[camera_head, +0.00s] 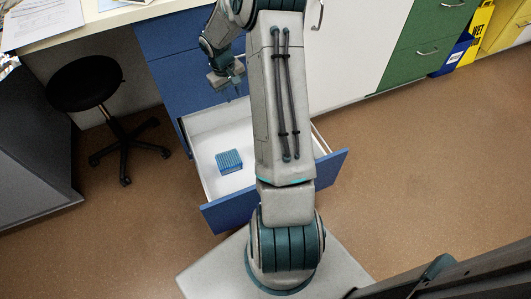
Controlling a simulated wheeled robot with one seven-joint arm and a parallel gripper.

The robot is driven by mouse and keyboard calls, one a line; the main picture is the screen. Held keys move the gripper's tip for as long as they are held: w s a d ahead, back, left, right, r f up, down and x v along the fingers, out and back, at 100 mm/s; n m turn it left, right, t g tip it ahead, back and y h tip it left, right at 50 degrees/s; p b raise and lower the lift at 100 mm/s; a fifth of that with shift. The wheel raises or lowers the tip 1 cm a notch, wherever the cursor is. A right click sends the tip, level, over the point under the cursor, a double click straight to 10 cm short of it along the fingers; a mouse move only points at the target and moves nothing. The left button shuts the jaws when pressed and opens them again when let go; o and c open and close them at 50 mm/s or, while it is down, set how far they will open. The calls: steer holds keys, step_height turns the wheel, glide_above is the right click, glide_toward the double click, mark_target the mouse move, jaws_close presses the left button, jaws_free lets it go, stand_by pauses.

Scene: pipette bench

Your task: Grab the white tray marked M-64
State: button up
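No white tray with a readable M-64 mark shows in the head view. A small blue ribbed box (229,161) sits on the white floor of an open blue-fronted drawer (228,214). No mark can be read on it. My gripper (234,94) hangs over the back left of the drawer, behind and above the blue box and apart from it. Nothing shows held in it, but its fingers are too small to tell open from shut.
A black stool (86,84) stands left of the drawer. A counter with papers (40,20) is at the upper left. Green drawers (425,45) and yellow items (480,30) are at the upper right. The brown floor (430,150) on the right is clear.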

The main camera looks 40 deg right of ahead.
steer(key=shift+m+y, duration=0.8)
steer(key=shift+m, duration=0.1)
steer(key=d+f+b, duration=0.3)
steer(key=f, duration=0.8)
steer(key=d+f+b, duration=0.3)
steer(key=f, duration=0.9)
steer(key=w+d+f+b, duration=0.1)
steer(key=d+f+b, duration=0.2)
steer(key=f, duration=0.9)
steer(key=shift+w+d, duration=0.1)
steer(key=shift+d, duration=0.5)
steer(key=shift+w+f+b, duration=0.15)
steer(key=shift+f+b, duration=0.6)
steer(key=shift+f, duration=0.75)
steer(key=shift+w+f+b, duration=0.15)
steer(key=shift+f+b, duration=0.6)
steer(key=shift+f, duration=0.75)
jaws_close()
